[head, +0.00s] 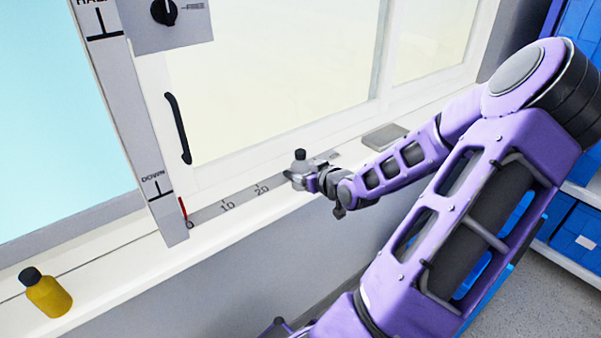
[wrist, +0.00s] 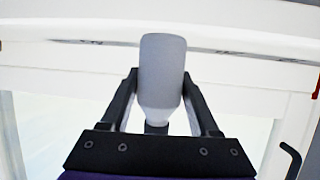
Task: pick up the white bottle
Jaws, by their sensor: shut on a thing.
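The white bottle (head: 299,168) with a black cap is upright at the window sill, near the middle of the head view. My gripper (head: 303,179) reaches it from the right and is shut on it. In the wrist view the pale bottle body (wrist: 163,65) stands between the two dark fingers of my gripper (wrist: 160,85), with one finger on each side. I cannot tell whether the bottle's base touches the sill or is a little above it.
A yellow bottle (head: 48,296) with a dark cap stands at the sill's left end. A grey flat block (head: 385,137) lies on the sill behind my forearm. A grey post (head: 140,130), a knob panel (head: 165,20) and a black window handle (head: 178,128) are left of the gripper.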

